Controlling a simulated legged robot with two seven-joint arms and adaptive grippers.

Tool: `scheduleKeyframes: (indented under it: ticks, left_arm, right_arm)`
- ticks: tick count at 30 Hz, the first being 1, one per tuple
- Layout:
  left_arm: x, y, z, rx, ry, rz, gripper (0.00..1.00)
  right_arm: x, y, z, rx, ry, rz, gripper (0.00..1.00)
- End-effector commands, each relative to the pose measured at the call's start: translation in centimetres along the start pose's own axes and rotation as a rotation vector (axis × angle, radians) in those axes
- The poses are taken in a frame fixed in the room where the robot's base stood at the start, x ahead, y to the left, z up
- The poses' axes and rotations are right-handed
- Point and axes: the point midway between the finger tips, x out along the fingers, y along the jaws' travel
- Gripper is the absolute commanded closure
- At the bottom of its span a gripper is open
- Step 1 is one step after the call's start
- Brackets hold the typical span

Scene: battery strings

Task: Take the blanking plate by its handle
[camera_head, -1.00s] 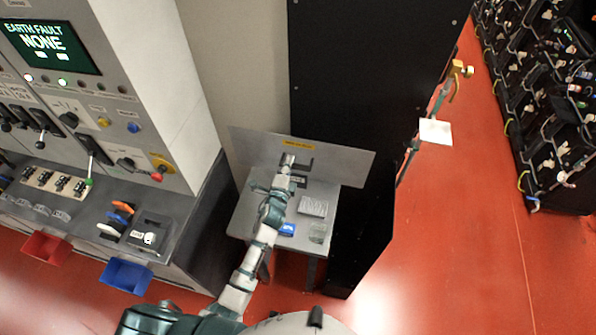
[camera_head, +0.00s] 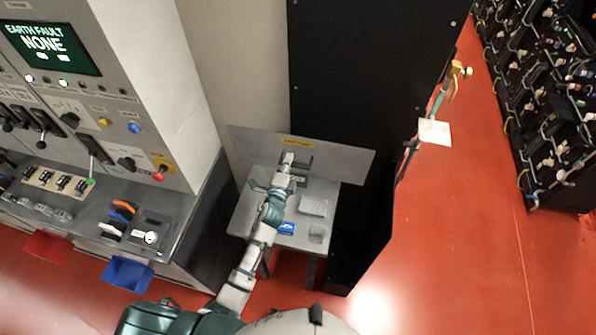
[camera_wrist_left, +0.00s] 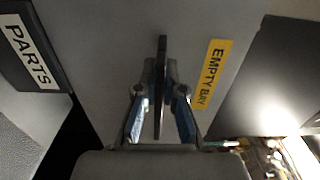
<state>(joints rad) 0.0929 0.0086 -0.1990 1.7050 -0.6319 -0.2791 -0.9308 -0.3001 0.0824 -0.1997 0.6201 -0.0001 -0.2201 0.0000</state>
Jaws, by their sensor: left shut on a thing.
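The blanking plate (camera_head: 345,162) is a wide grey panel with a yellow label, standing upright at the back of the small grey table. In the left wrist view the plate (camera_wrist_left: 100,45) fills the middle, and its label reads EMPTY BAY. Its dark handle (camera_wrist_left: 161,70) stands out edge-on between my left fingers. My left gripper (camera_wrist_left: 160,108) is shut on this handle, one finger on each side. In the head view my left gripper (camera_head: 288,160) reaches the plate over the table, and hides part of the handle. My right gripper is not in view.
The small table (camera_head: 250,215) holds a blue item (camera_head: 286,228), a pale tray (camera_head: 313,206) and a small clear box (camera_head: 316,233). A control cabinet (camera_head: 165,90) stands left, a tall black panel (camera_head: 365,60) behind. Red floor (camera_head: 460,230) is open at right.

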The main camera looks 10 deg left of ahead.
Motion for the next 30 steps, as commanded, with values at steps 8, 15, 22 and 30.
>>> scheduleKeyframes:
  ticks: [8,15,22,30]
  left_arm:
    - [-1.5,-0.2,-0.1,-0.001,0.002,-0.004,1.00]
    - [-2.5,-0.1,-0.1,-0.001,0.002,-0.003,1.00]
    - [-3.8,-0.2,0.0,-0.001,0.002,-0.004,1.00]
    - [-5.1,-0.2,0.0,0.000,0.001,-0.003,1.00]
  right_arm:
    - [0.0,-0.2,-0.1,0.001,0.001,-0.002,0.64]
    - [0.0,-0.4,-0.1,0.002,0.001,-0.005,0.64]
    - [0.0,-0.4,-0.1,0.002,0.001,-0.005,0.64]
    - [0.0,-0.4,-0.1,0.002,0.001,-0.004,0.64]
